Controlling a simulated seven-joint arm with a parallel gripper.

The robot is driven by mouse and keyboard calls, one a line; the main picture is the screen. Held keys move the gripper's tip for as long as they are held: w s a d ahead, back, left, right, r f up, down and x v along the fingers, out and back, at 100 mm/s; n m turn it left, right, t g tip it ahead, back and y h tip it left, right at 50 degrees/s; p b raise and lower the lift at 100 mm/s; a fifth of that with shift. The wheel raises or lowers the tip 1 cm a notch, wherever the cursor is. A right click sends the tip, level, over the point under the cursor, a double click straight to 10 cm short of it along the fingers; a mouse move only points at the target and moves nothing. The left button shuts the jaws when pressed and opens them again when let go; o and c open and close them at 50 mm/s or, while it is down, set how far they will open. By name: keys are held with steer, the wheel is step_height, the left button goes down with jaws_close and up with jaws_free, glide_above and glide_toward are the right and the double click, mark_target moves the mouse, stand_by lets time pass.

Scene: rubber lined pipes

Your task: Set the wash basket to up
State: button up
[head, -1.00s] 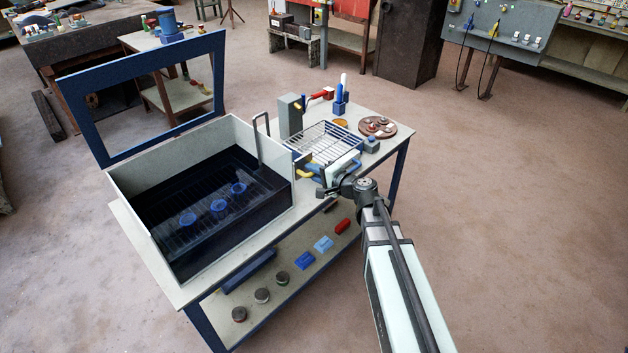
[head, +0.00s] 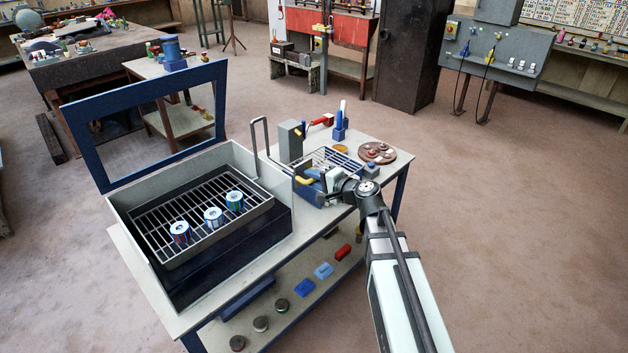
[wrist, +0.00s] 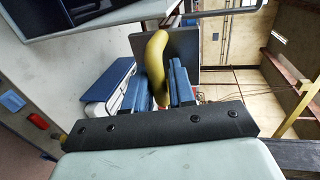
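The wash basket (head: 165,222) is a wire rack in the open grey tank (head: 130,205) at the left of the bench. It sits high, near the tank's rim, with several striped cylindrical parts on it. Its tall bent rod (head: 254,135) rises at the tank's right side. A yellow handle (head: 304,181) is beside the tank's right wall. My gripper (head: 316,179) is at this handle. In the wrist view the yellow handle (wrist: 157,65) passes between the blue fingers of my gripper (wrist: 158,90), which close around it. The handle's lower end is hidden.
A blue frame (head: 150,120) stands upright behind the tank. The lower shelf holds small blocks and tins. Floor is clear at the right.

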steer(key=shift+o, duration=1.4)
steer(key=shift+r, duration=0.2)
steer(key=v, duration=0.7)
steer(key=shift+s+d, duration=0.2)
